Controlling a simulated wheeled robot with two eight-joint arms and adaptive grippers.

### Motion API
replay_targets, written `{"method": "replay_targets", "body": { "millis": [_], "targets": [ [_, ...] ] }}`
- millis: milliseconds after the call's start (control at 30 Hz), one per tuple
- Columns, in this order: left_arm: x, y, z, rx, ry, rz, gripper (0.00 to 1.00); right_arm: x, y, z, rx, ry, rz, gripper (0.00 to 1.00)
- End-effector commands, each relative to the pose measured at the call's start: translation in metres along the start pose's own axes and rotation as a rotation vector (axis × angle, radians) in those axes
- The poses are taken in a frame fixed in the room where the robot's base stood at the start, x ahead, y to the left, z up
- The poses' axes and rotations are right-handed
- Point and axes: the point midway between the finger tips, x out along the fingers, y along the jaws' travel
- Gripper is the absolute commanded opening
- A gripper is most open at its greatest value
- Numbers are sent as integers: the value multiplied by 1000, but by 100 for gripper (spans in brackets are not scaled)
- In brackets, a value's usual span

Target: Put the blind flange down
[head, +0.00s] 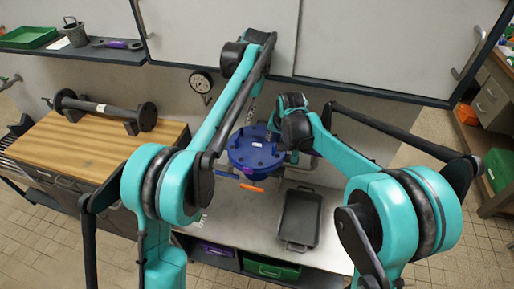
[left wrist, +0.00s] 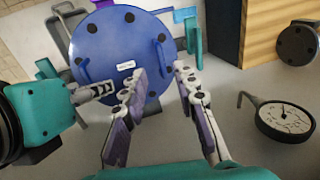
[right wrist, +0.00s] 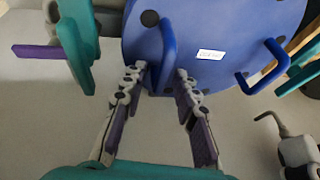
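The blind flange (head: 256,148) is a round blue disc with dark bolt holes, a white label and two blue handles. It lies face up at the grey worktop, in the middle of the head view. What it rests on is hidden. My left gripper (left wrist: 160,72) has its fingers apart on either side of one handle (left wrist: 163,62), with small gaps showing. My right gripper (right wrist: 162,72) has its fingers apart around the other handle (right wrist: 167,45), also with gaps. The flange fills the top of the right wrist view (right wrist: 225,25).
A black tray (head: 299,216) lies right of the flange on the worktop. An orange-handled tool (head: 251,187) is just in front of the flange. A wooden block (head: 95,145) with a dark flanged pipe (head: 103,108) stands left. A gauge (head: 201,82) is behind.

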Motion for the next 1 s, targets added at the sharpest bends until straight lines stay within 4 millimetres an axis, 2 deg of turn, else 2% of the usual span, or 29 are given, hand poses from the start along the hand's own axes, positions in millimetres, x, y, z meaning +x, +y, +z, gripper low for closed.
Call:
{"method": "replay_targets", "body": {
  "millis": [167,267,600,700,833,1000],
  "targets": [
    [-12,0,0,0,0,0,29,-4,0,0,0,0,0,30],
    [-12,0,0,0,0,0,29,-16,0,0,0,0,0,30],
    [-12,0,0,0,0,0,29,-88,0,0,0,0,0,30],
    [-12,0,0,0,0,0,29,-104,0,0,0,0,0,30],
    [-12,0,0,0,0,0,29,-116,0,0,0,0,0,30],
    [-12,0,0,0,0,0,29,-120,0,0,0,0,0,30]
  ]
}}
